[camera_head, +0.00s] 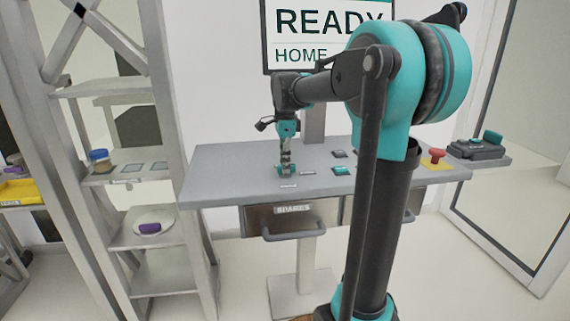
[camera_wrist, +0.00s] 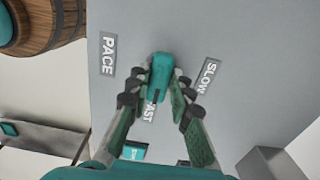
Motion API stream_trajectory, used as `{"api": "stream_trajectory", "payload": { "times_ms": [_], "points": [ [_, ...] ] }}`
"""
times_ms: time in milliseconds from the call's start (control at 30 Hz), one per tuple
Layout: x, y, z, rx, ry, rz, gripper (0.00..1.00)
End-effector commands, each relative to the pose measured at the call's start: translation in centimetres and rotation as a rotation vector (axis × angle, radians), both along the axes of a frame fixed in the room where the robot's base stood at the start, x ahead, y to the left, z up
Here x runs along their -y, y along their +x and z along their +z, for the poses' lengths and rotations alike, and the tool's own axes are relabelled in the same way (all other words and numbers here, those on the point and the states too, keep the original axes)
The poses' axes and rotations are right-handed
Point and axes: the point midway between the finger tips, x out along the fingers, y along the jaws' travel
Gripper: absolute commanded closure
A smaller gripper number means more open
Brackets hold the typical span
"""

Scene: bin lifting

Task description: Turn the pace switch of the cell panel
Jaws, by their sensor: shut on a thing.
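The cell panel (camera_head: 225,178) is a grey desk top in the head view, and its grey surface (camera_wrist: 225,55) fills much of the wrist view. The pace switch (camera_wrist: 160,68) is a teal knob there, between the labels PACE (camera_wrist: 107,55), SLOW (camera_wrist: 209,76) and a partly hidden one ending in "AST" (camera_wrist: 149,112). My gripper (camera_wrist: 160,88) is shut on the knob, one finger on each side. In the head view my gripper (camera_head: 286,168) points down onto the panel's left part and hides most of the knob.
A screen (camera_head: 325,35) reading READY and HOME hangs behind the panel. A red button (camera_head: 434,155) on a yellow base sits at the panel's right end. Teal buttons (camera_head: 341,170) lie right of my gripper. A shelf rack (camera_head: 150,240) stands left. A barrel (camera_wrist: 45,28) shows in the wrist view.

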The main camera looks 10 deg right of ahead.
Motion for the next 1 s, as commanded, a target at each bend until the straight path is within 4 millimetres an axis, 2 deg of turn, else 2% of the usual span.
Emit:
{"api": "stream_trajectory", "payload": {
  "times_ms": [367, 1000],
  "points": [
    [0.0, 0.01, 0.02, 0.0, 0.0, 0.215, 1.0],
    [0.0, 0.03, 0.03, 0.0, 0.0, 0.821, 1.0]
  ]
}}
